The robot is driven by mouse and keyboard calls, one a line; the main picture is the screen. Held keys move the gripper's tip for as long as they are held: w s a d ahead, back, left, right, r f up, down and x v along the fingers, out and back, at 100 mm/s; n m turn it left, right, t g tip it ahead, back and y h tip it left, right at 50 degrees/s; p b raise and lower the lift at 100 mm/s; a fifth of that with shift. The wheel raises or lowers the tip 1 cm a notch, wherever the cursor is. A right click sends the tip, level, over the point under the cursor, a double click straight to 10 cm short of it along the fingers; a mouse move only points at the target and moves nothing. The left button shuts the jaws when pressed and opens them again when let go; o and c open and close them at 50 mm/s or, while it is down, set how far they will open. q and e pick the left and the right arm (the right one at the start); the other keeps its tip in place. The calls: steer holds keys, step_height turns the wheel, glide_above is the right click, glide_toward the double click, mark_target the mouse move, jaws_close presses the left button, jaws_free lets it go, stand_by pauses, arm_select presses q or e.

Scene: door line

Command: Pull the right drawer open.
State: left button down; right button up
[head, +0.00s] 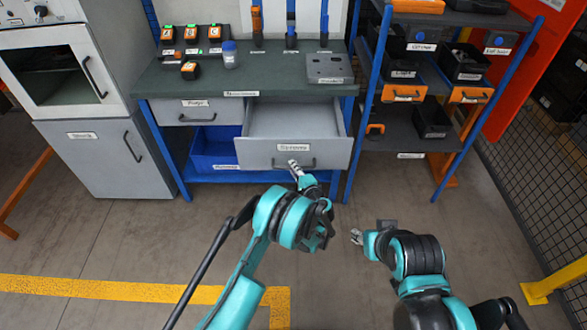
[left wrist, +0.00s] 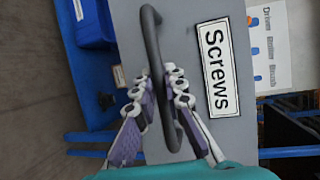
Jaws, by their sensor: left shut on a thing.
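The right drawer (head: 255,154), labelled "Screws", stands pulled out from the workbench (head: 170,82), and its bare inside shows. Its dark bar handle (left wrist: 151,35) runs up the left wrist view beside the label. My left gripper (head: 294,166) is at the drawer front, with one finger on each side of the handle. In the left wrist view the gripper (left wrist: 163,82) is shut on the handle, near its middle. My right gripper (head: 356,237) is above the floor, right of and nearer than the drawer, and touches nothing; its finger gap is too small to judge.
The left drawer (head: 190,112) is closed. A blue bin (head: 213,150) sits on the shelf below. A grey cabinet (head: 100,160) stands left, a blue-framed rack (head: 480,110) with bins right. The floor (head: 120,235) before the bench is clear.

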arm_select(q)
steer(key=c, duration=1.6)
jaws_free()
steer(key=v, duration=1.2)
